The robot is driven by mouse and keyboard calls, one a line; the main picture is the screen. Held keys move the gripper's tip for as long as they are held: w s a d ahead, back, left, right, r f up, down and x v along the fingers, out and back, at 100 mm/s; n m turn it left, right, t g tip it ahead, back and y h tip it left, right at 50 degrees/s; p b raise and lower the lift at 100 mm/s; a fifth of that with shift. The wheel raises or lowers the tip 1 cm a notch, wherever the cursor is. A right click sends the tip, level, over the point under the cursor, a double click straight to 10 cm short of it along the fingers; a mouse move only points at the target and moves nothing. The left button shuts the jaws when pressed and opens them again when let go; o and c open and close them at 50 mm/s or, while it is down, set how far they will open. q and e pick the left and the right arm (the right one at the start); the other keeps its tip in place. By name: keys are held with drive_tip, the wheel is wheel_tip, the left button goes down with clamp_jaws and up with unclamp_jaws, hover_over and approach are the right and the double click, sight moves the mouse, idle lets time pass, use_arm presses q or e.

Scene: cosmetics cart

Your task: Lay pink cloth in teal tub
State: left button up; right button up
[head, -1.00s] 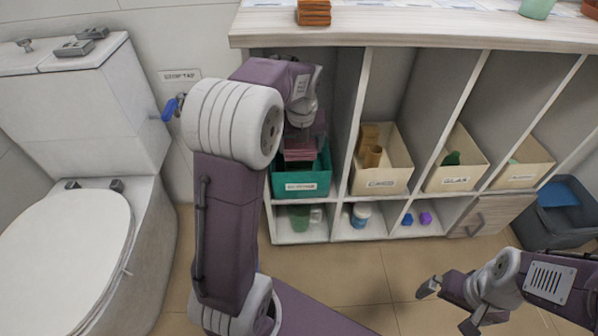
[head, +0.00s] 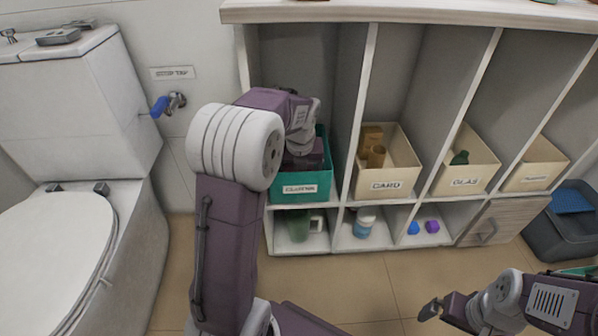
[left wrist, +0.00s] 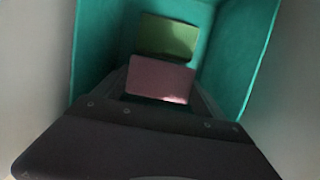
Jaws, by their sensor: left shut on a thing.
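The teal tub (head: 300,188) sits in the leftmost upper compartment of the shelf unit. My left gripper (left wrist: 160,98) reaches down inside it, and my own wrist hides most of its inside in the head view. In the left wrist view the pink cloth (left wrist: 160,79), a flat folded block, is held between the fingers, with teal walls (left wrist: 262,50) around it. A green item (left wrist: 168,38) lies beyond it in the tub. I cannot tell whether the cloth touches the bottom. My right gripper (head: 450,322) is open and empty above the floor, partly cut off by the picture's edge.
Upright dividers (head: 358,110) stand close on the tub's sides. Cream bins stand to the right, the nearest (head: 385,184) holding brown items. Small bottles and blocks sit on the lower shelf. A toilet (head: 60,240) is at left, a dark bin (head: 560,232) at right.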

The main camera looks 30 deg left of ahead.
use_arm(q)
drive_tip(key=shift+f, duration=0.4)
drive_tip(key=o, duration=1.3)
drive_tip(key=shift+r, duration=0.1)
drive_tip(key=p+v, duration=0.8)
drive_tip(key=v, duration=0.5)
drive_tip(key=shift+w, duration=0.15)
